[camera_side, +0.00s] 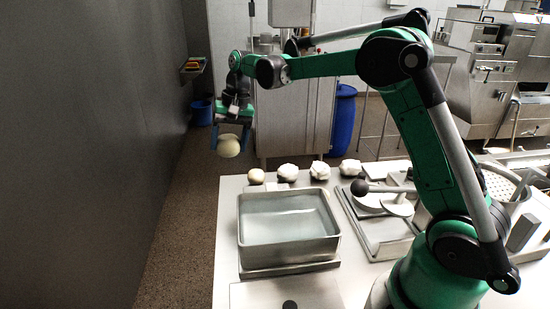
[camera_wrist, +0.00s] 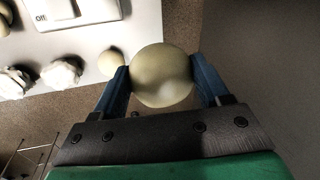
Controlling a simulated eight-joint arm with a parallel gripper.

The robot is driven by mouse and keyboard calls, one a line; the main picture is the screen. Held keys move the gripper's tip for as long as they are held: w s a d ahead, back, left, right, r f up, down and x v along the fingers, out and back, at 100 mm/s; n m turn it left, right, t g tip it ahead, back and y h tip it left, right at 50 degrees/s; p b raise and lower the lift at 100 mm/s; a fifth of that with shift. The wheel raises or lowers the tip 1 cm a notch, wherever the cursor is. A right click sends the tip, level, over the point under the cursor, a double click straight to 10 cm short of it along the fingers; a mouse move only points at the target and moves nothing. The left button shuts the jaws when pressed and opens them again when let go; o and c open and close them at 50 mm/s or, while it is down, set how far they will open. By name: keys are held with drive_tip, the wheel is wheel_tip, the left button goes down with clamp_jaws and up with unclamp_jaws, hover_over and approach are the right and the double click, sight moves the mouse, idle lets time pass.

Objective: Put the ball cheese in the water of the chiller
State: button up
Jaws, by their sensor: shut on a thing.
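My gripper (camera_side: 229,134) holds a pale yellow ball cheese (camera_side: 228,147) high up, left of the table's back left corner and over the floor. In the wrist view the ball cheese (camera_wrist: 162,76) sits between the two blue fingers of my gripper (camera_wrist: 162,82), which press on its left and right sides. The chiller (camera_side: 288,228) is a rectangular steel basin on the table, with clear water (camera_side: 285,222) inside. It stands lower and to the right of the ball cheese.
A small pale ball (camera_side: 256,176) and several white lumpy pieces (camera_side: 288,172) lie along the table's back edge, behind the chiller. A tray with a dark-knobbed tool (camera_side: 360,188) is at the chiller's right. A dark wall (camera_side: 90,150) rises at left.

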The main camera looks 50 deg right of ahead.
sight(230, 137)
drive_tip(key=v, duration=0.2)
drive_tip(key=a+v, duration=0.1)
drive_tip(key=v, duration=0.2)
drive_tip(key=w+v, duration=0.1)
drive_tip(key=v, duration=0.2)
drive_tip(key=shift+a+r, duration=0.2)
drive_tip(key=shift+r, duration=0.35)
drive_tip(key=shift+s+a+r, duration=0.1)
drive_tip(key=shift+s+r, duration=0.1)
drive_tip(key=s+a+f, duration=0.2)
drive_tip(key=s+f, duration=0.2)
drive_tip(key=s, duration=0.5)
drive_tip(key=s+a+f, duration=0.3)
drive_tip(key=s+f, duration=0.1)
drive_tip(key=s, duration=0.6)
drive_tip(key=shift+s+d+x, duration=0.1)
drive_tip(key=shift+d+x, duration=0.15)
drive_tip(key=shift+x, duration=1.1)
drive_tip(key=shift+s+d+x, duration=0.15)
drive_tip(key=shift+d+x, duration=0.15)
drive_tip(key=shift+x, duration=1.05)
drive_tip(key=shift+s+d+x, duration=0.1)
drive_tip(key=shift+d+x, duration=0.15)
drive_tip(key=shift+x, duration=1.1)
drive_tip(key=shift+x, duration=0.8)
